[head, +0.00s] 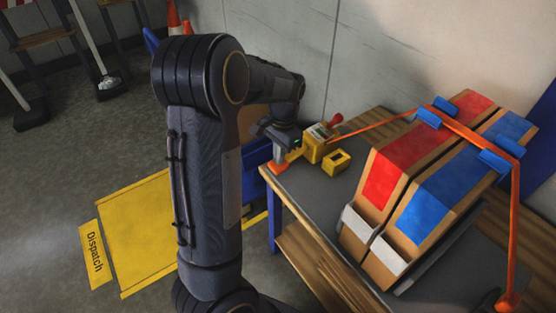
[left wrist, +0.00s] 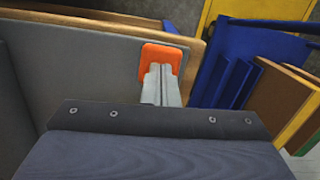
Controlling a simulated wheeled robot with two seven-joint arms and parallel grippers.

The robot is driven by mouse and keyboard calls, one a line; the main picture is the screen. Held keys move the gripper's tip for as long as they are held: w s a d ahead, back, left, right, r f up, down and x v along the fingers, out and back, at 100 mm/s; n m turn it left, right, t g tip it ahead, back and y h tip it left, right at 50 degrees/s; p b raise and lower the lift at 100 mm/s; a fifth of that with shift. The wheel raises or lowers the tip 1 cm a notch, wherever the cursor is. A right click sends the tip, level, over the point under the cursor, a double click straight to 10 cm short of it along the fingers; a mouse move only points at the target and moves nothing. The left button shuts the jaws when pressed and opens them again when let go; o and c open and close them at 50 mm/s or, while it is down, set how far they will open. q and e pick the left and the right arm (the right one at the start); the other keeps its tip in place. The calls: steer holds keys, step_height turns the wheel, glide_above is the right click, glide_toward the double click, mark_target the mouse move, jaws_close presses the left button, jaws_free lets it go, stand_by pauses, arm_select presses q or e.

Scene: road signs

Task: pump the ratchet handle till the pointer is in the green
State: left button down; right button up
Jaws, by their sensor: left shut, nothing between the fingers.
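The yellow ratchet (head: 313,152) sits at the table's far left corner, with a small gauge (head: 319,131) on top and a red-ended handle (head: 336,119). The gauge is too small to read the pointer. A yellow hollow piece (head: 337,161) is beside it. My left gripper (head: 283,158) is shut and empty, just left of the ratchet above the table corner. An orange piece (head: 280,168) shows by its tips. In the left wrist view the shut gripper (left wrist: 160,72) points at the orange piece (left wrist: 162,52); the ratchet is not visible there. My right gripper is not in view.
An orange strap (head: 385,124) runs from the ratchet over two cartons (head: 400,190) with red and blue tops and blue corner guards. The grey table (head: 315,190) is bare in front of the ratchet. A wall stands behind. A yellow Dispatch floor area (head: 140,230) lies left.

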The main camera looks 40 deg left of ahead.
mark_target(287, 157)
arm_select(q)
steer(key=shift+f, duration=0.85)
steer(key=shift+r, duration=0.25)
steer(key=w, duration=0.1)
steer(key=w+p, duration=0.1)
steer(key=r+p, duration=0.1)
steer(key=shift+w+d, duration=0.3)
steer(key=shift+w, duration=0.2)
step_height(287, 157, up, 8)
steer(key=p, duration=0.2)
steer(key=shift+w, duration=0.3)
steer(key=shift+f, duration=0.1)
